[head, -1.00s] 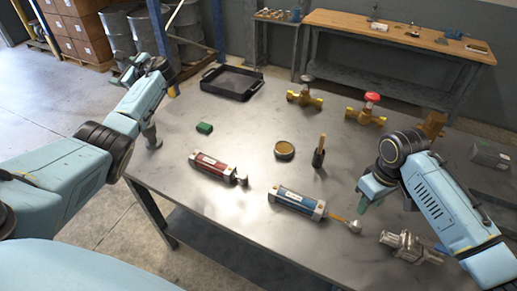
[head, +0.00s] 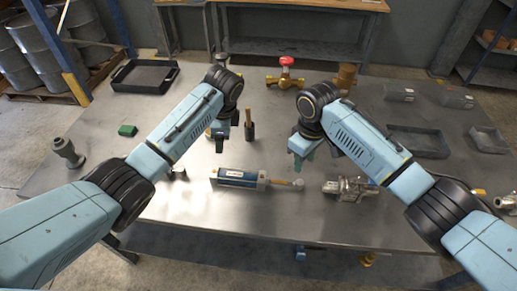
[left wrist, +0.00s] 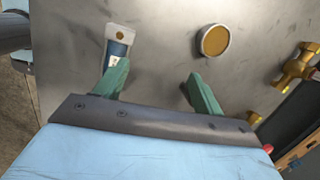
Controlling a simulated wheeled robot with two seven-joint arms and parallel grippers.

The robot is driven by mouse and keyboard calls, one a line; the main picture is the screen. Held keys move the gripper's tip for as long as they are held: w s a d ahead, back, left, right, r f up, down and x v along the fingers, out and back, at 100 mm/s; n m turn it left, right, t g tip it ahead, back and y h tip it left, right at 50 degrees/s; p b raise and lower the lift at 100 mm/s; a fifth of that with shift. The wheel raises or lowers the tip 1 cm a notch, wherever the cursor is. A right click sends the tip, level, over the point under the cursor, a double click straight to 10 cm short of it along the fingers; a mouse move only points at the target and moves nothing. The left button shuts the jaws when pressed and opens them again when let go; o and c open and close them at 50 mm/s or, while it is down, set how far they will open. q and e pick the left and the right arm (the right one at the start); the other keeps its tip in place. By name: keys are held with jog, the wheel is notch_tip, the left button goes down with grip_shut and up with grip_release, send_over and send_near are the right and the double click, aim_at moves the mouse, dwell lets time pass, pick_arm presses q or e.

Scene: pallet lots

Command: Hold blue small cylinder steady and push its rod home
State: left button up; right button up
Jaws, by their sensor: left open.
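The blue small cylinder (head: 238,179) lies on its side on the metal table. Its rod (head: 282,183) sticks out of the right end, with a pale metal end piece. My left gripper (head: 220,134) is above the table just behind the cylinder, apart from it. In the left wrist view its green fingers stand apart and empty, with one end of the blue cylinder (left wrist: 117,48) showing beyond the left finger. My right gripper (head: 302,150) points down behind the rod's end, without touching it; its jaw gap is not clear.
A metal fitting (head: 349,188) lies right of the rod. Behind stand a dark rod-like piece (head: 249,130) and a red-handled brass valve (head: 286,74). A green block (head: 127,130) and a black tray (head: 145,76) are at left. A round tin (left wrist: 213,41) shows in the wrist view.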

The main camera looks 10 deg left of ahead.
pick_arm(q)
jog(key=r+m+g+h, duration=0.1)
jog(key=m+g+h, duration=0.1)
send_over(259, 176)
notch_tip(259, 176, down, 13)
jog(key=shift+f, duration=0.15)
grip_shut()
pick_arm(e)
jog(key=shift+s+f, duration=0.1)
jog(key=c, duration=0.7)
jog(key=shift+s+f+m+y, duration=0.2)
jog(key=shift+f+m+y, duration=0.1)
grip_shut()
jog(key=s+d+f+m+t+y, duration=0.1)
jog(key=s+d+m+t+y, duration=0.1)
jog(key=d+m, duration=0.5)
jog(key=s+d+f+m+t+y, duration=0.1)
jog(key=s+d+m+t+y, duration=0.1)
jog(key=s+d+m+y, duration=0.2)
jog(key=d+m+y, duration=0.1)
jog(key=d+m, duration=0.2)
jog(key=m, duration=0.1)
jog(key=shift+s+f+y, duration=0.3)
jog(key=shift+y, duration=0.1)
